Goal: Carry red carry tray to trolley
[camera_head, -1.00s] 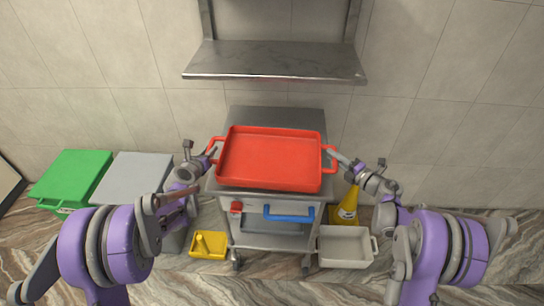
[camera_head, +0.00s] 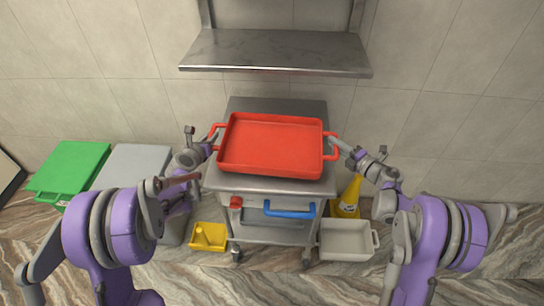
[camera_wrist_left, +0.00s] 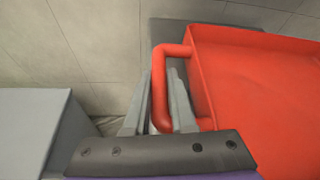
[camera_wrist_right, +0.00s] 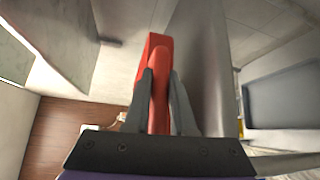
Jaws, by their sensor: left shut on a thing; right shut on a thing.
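The red carry tray (camera_head: 270,146) is empty and has a loop handle at each end. In the head view it is over the grey metal top of the trolley (camera_head: 250,187); I cannot tell whether it touches. My left gripper (camera_head: 212,146) is shut on the tray's left handle, with a finger on each side of it in the left wrist view (camera_wrist_left: 160,100). My right gripper (camera_head: 334,146) is shut on the right handle, which shows between the fingers in the right wrist view (camera_wrist_right: 158,90). The trolley has a blue handle (camera_head: 288,211) in front.
A steel wall shelf (camera_head: 275,52) is above and behind. A green-lidded bin (camera_head: 68,168) and a grey bin (camera_head: 130,165) stand at left. A yellow bucket (camera_head: 208,238), a pale tub (camera_head: 348,240) and a yellow floor sign (camera_head: 348,200) stand near the trolley's base.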

